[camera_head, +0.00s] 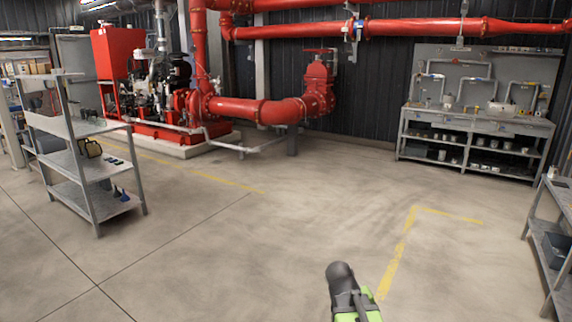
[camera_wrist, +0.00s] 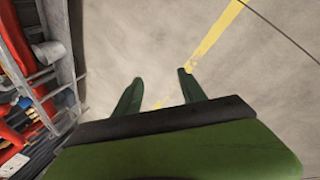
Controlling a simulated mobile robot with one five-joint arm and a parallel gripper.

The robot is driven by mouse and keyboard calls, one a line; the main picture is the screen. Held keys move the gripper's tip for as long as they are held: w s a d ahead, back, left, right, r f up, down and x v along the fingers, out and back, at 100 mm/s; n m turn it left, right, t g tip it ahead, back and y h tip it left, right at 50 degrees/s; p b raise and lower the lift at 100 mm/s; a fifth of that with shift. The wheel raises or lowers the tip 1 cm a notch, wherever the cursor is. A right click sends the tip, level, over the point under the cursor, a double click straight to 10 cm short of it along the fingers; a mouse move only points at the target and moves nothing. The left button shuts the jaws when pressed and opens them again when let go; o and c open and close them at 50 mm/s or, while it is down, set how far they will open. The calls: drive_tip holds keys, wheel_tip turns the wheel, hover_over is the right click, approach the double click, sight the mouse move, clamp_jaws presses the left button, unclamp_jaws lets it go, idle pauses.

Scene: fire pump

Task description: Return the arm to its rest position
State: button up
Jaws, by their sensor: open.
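My gripper (camera_wrist: 160,82) shows in the wrist view with its two dark green fingers spread apart. Nothing is between the fingers; only bare floor and part of a yellow line show beyond them. In the head view, a dark and bright green part of my arm (camera_head: 350,295) shows at the bottom edge, right of the middle, over the floor. The fingers cannot be made out in the head view.
A grey shelf rack (camera_head: 75,165) stands at the left. A red fire pump with pipes (camera_head: 265,110) stands at the back. A workbench (camera_head: 470,125) is at the back right, and another bench (camera_head: 550,240) at the right edge. The concrete floor (camera_head: 300,200) between them is clear.

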drive_tip(key=s+a+f+g+y, duration=0.15)
drive_tip(key=s+a+y, duration=0.25)
drive_tip(key=a, duration=0.7)
wheel_tip(320, 180, up, 18)
drive_tip(key=a+p, duration=0.1)
drive_tip(key=p, duration=1.7)
drive_tip(key=shift+m+y+p, duration=0.4)
drive_tip(key=shift+w, duration=0.1)
